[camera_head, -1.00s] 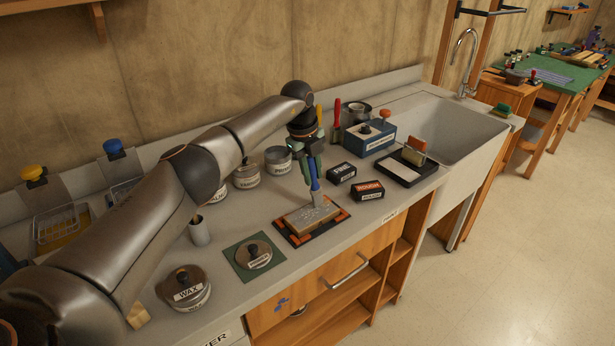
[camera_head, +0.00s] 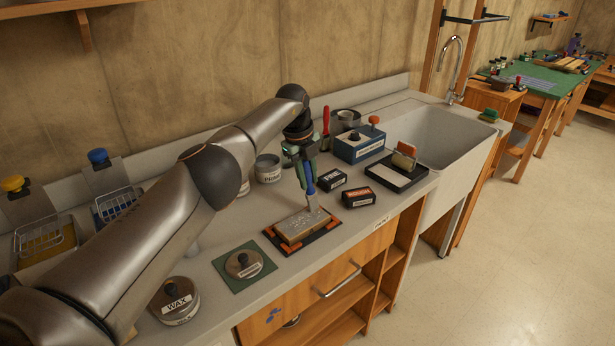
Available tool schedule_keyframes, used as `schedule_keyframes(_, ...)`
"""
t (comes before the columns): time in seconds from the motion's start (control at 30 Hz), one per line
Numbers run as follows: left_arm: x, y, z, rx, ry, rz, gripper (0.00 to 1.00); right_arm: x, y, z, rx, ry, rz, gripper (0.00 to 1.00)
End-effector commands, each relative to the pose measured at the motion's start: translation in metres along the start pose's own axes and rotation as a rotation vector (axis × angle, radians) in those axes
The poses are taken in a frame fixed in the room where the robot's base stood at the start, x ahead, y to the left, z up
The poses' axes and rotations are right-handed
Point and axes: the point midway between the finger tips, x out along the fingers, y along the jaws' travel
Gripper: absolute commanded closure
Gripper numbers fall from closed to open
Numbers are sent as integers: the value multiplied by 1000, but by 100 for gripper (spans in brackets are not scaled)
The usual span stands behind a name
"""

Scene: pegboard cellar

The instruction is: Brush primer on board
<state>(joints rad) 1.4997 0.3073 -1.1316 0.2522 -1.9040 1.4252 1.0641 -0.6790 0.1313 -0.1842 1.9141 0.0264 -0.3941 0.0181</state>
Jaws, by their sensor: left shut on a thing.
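My left gripper (camera_head: 303,160) is shut on a blue-handled brush (camera_head: 309,189), held bristles down. The brush tip is at the right end of the board (camera_head: 295,228) and appears to touch it; an exact contact is hard to tell. The board is a small wooden block with a greyish top. It lies on a dark mat with orange corners (camera_head: 272,234). The primer tin (camera_head: 268,168) stands behind the brush, open at the top. My right gripper is not in view.
Two boxes, one labelled FINE (camera_head: 331,180) and one ROUGH (camera_head: 359,197), lie right of the brush. A lid on a green mat (camera_head: 244,264) and a WAX tin (camera_head: 175,302) are to the left. A sink (camera_head: 438,136) is at the right.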

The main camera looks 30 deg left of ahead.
Motion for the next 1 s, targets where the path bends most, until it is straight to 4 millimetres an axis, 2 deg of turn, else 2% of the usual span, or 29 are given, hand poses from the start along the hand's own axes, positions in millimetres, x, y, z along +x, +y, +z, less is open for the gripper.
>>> schedule_keyframes(0.43,-10,-2,0,0,-1,-1,100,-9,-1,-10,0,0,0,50)
schedule_keyframes(0.67,-34,-7,1,-1,-1,0,100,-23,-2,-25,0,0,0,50)
schedule_keyframes(1.0,-63,-13,1,-1,-1,-2,100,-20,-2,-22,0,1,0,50)
